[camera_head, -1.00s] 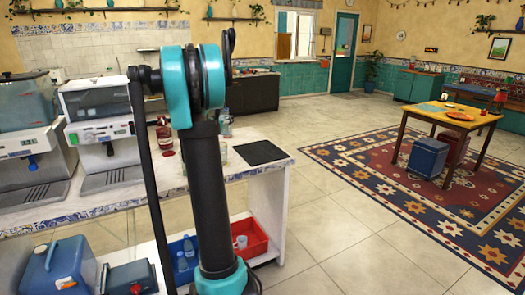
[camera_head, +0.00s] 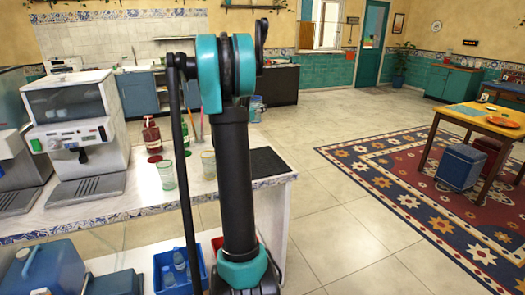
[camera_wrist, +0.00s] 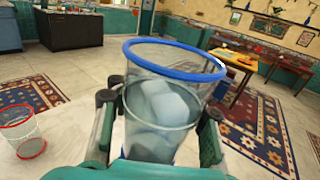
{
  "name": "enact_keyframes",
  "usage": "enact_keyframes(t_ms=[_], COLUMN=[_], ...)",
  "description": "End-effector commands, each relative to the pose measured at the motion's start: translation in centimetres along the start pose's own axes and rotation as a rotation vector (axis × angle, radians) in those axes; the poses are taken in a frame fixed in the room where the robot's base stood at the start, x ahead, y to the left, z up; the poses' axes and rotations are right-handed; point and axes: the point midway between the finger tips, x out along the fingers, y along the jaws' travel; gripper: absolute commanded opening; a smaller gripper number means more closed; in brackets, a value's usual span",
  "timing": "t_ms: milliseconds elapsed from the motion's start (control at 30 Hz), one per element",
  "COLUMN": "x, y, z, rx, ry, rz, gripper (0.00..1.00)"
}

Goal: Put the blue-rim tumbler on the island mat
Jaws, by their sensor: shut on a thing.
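The blue-rim tumbler (camera_wrist: 165,105) is clear, with a bright blue ring around its top, and fills the middle of the wrist view. My gripper (camera_wrist: 158,125) is shut on it, with one finger on each side. Pale, blurred shapes show inside or through the glass. In the head view neither the tumbler nor my gripper can be made out; my arm stands in front of the counter. A dark mat (camera_head: 268,162) lies on the right end of the white counter (camera_head: 130,210), partly behind my arm, and its visible part is bare.
Two greenish glasses (camera_head: 166,175) (camera_head: 208,163) and a red bottle (camera_head: 151,135) stand left of the mat. A coffee machine (camera_head: 80,125) stands further left. A red-ringed clear vessel (camera_wrist: 22,132) shows at the wrist view's left. Open floor lies right of the counter.

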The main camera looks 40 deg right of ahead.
Motion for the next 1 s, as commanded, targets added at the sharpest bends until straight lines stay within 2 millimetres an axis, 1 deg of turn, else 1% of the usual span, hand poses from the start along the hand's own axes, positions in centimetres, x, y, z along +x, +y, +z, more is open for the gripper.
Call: enact_keyframes(t_ms=[33, 100, 300, 500, 600, 867, 1000], x=[0.0, 0.1, 0.1, 0.1, 0.1, 0.1, 0.1], y=[0.0, 0.0, -0.1, -0.1, -0.2, -0.2, -0.2], z=[-1.2, -3.0, -7.9, -12.2, -13.6, -15.1, -16.9], rx=[0.000, 0.000, 0.000, 0.000, 0.000, 0.000, 0.000], ry=[0.000, 0.000, 0.000, 0.000, 0.000, 0.000, 0.000], rz=[0.000, 0.000, 0.000, 0.000, 0.000, 0.000, 0.000], gripper=[0.05, 0.05, 0.05, 0.05, 0.05, 0.05, 0.05])
